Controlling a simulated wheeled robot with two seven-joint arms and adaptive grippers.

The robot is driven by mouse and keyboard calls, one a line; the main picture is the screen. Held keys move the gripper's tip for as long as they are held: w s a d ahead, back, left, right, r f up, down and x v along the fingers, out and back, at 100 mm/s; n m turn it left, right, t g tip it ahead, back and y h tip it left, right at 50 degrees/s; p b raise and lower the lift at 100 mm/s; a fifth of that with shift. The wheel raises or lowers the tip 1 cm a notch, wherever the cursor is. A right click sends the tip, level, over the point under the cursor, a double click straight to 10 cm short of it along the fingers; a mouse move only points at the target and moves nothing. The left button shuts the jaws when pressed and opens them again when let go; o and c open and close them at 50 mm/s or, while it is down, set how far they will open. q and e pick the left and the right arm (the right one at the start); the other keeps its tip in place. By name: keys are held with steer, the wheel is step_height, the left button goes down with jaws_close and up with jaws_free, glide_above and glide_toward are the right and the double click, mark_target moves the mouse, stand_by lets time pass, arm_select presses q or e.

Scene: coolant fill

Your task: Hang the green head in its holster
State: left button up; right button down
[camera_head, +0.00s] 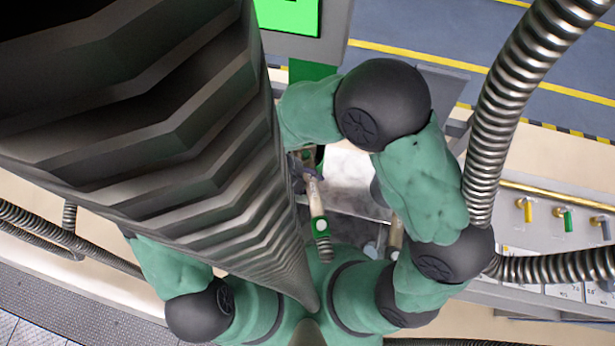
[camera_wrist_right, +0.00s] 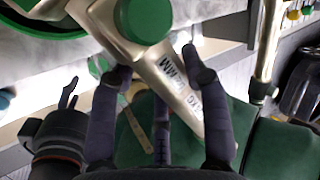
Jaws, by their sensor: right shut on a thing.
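The green head, a pale metal handle with a green band (camera_head: 318,225), is beside the dark ribbed column in the head view. In the right wrist view, its metal body with printed lettering (camera_wrist_right: 175,82) and round green cap (camera_wrist_right: 145,18) are large. My right gripper (camera_head: 307,172) is shut on it; its fingers (camera_wrist_right: 155,66) lie on either side of the body. A dark gripper-like part (camera_wrist_right: 62,128) at the lower left of the wrist view may be my left gripper; its jaws are unclear. I cannot tell which fitting is the holster.
A panel at the right carries yellow (camera_head: 527,210), green (camera_head: 565,218) and blue (camera_head: 598,222) fittings below a brass rail (camera_head: 560,196). A thick ribbed metal hose (camera_head: 500,120) curves close beside my right arm. A green screen (camera_head: 288,14) stands at the top.

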steer(key=shift+f+b, duration=0.7)
steer(key=shift+f, duration=1.1)
stand_by(0.7)
steer(key=c, duration=0.5)
jaws_free()
steer(key=shift+c, duration=0.2)
steer(key=v, duration=1.2)
steer(key=shift+s, duration=0.1)
